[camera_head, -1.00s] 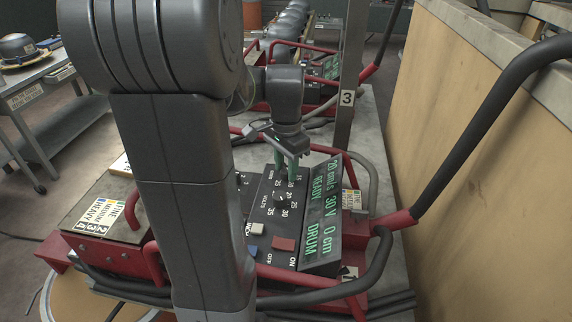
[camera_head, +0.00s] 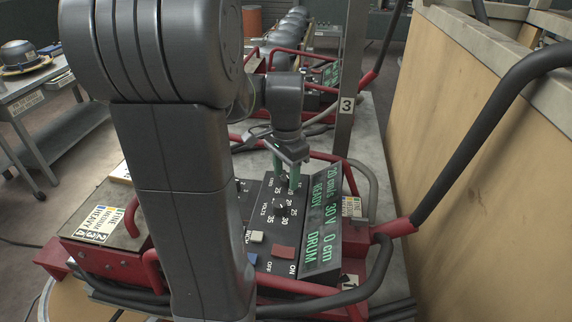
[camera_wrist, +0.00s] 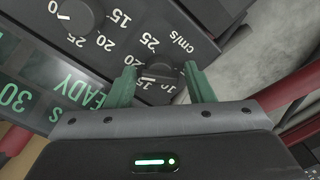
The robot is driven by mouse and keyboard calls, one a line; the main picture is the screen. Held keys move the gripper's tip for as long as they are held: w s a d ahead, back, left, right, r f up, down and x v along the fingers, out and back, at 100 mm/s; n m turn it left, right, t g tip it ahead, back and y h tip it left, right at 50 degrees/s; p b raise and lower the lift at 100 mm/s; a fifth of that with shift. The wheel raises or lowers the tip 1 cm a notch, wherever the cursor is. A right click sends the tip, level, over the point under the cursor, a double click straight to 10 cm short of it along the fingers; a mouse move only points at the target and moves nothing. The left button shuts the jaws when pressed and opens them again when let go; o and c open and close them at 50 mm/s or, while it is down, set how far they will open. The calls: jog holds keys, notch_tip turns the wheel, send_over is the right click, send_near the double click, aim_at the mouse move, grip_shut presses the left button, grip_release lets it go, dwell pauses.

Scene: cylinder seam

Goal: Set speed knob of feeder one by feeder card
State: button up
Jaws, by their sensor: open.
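The speed knob (camera_wrist: 161,73) is black and round, on the dark panel beside a cm/s scale. Its white line points left in the wrist view; the nearest mark is hard to tell. My gripper (camera_wrist: 160,84) is open, its green fingers on either side of the knob; contact cannot be told. In the head view my gripper (camera_head: 286,177) is over the panel's far end and hides most of this knob. The green display (camera_head: 322,215) reads about 20 cm/s, 30 V, 0 cm, READY, DRUM. A card (camera_head: 103,218) with FINE, MEDIUM, HEAVY and numbers lies on the box at left.
The volts knob (camera_head: 281,209) is close by; it also shows in the wrist view (camera_wrist: 76,17). A red button (camera_head: 284,253), a pale switch (camera_head: 256,237) and red guard rails (camera_head: 398,228) surround the panel. A post (camera_head: 346,130) marked 3 stands behind.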

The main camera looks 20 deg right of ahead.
aim_at(286, 174)
notch_tip(286, 174, up, 14)
jog(key=shift+b, duration=0.4)
jog(key=shift+f, duration=0.2)
notch_tip(286, 174, down, 14)
jog(key=shift+r+p, duration=0.1)
jog(key=shift+p, duration=0.35)
dwell(0.3)
jog(key=shift+r, duration=0.15)
